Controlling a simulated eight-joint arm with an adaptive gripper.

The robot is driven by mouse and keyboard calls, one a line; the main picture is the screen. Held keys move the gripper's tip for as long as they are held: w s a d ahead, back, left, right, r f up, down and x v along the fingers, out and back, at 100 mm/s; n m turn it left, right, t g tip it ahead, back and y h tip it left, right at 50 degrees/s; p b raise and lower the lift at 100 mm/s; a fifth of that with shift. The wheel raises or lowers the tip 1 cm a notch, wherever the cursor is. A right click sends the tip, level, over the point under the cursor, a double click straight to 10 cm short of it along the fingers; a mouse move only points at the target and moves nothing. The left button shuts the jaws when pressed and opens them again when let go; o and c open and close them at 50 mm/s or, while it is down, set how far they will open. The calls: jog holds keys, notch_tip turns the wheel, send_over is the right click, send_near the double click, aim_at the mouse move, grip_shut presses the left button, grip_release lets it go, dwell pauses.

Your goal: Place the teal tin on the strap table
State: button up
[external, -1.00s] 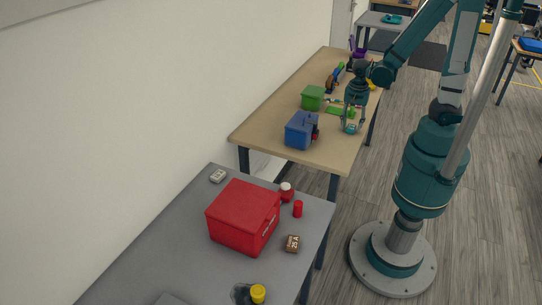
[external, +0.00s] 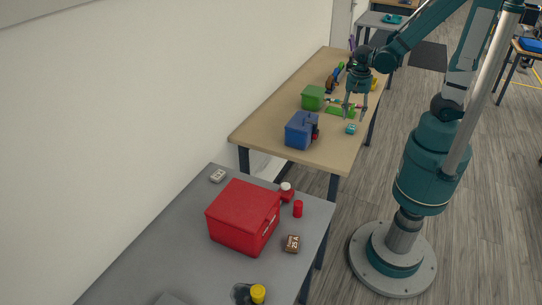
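A small teal object (external: 350,128), which looks like the teal tin, sits near the right edge of the tan table (external: 345,157). My gripper (external: 355,116) is just above and behind it in the picture, pointing down. Its fingers are spread apart with nothing visible between them. Another teal item (external: 392,19) lies on a small grey table (external: 371,19) at the far end. I cannot tell from this view which table is the strap table.
A blue box (external: 299,131), a green box (external: 312,97) and a green flat piece (external: 336,112) are on the tan table near my gripper. The nearer grey table (external: 150,262) holds a red box (external: 240,215) and several small items. The tan table's front right corner is clear.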

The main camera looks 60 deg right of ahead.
notch_tip(320, 180, up, 6)
jog(key=p, duration=0.1)
dwell(0.4)
jog(key=shift+r, duration=0.1)
dwell(0.6)
notch_tip(320, 180, up, 16)
jog(key=n+t, duration=0.7)
jog(key=n, duration=1.1)
send_over(351, 127)
jog(key=w+a, duration=0.1)
jog(key=w, duration=0.1)
jog(key=shift+s, duration=0.15)
